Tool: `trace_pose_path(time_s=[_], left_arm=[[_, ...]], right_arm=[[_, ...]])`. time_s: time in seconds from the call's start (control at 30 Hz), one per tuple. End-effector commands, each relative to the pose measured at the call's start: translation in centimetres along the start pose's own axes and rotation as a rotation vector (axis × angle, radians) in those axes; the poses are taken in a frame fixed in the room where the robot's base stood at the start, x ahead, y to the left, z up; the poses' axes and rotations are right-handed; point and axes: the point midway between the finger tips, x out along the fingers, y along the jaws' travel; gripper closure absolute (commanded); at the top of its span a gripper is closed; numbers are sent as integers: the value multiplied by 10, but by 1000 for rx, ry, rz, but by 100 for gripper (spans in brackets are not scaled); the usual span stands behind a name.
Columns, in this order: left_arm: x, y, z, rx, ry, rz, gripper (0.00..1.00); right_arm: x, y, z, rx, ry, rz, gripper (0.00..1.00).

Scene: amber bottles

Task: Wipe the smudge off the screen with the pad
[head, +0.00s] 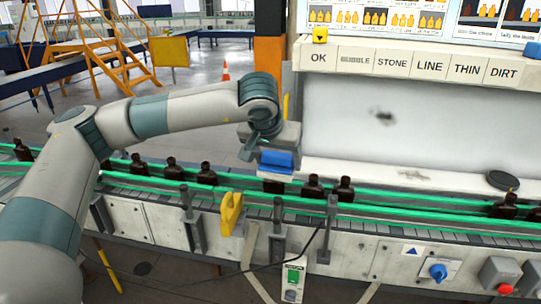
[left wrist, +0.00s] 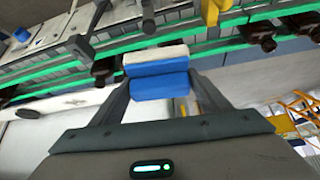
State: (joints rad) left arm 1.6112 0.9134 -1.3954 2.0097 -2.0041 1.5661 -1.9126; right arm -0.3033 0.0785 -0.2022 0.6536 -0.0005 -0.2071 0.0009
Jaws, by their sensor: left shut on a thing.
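The screen (head: 450,125) is a pale upright panel at the right of the head view. A dark smudge (head: 382,116) marks its left half. My left gripper (head: 270,152) is shut on the pad (head: 278,161), which is blue. In the left wrist view the pad (left wrist: 160,82) sits between the two fingers, with a white layer on its far side. The gripper and pad are left of the screen, above the bottle conveyor, apart from the smudge. My right gripper is not in view.
Amber bottles (head: 207,174) stand between green conveyor rails (head: 400,208) below the screen. A ledge (head: 460,182) under the screen holds a dark round disc (head: 502,180). Labelled plates (head: 391,62) run above the screen. A yellow handle-shaped part (head: 230,214) is at the conveyor's front.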

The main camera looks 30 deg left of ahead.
Motion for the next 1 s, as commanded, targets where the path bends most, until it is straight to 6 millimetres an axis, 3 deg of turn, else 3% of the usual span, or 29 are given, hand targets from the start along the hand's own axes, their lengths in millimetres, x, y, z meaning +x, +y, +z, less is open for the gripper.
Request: trace_pose_path(time_s=[0.57,0.77,1.0], left_arm=[[3,83,57,133,0,83,48],[4,128,100,218,0,137,48],[0,183,166,339,0,217,48]], right_arm=[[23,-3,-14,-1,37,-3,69],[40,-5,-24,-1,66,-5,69],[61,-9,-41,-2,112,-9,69]])
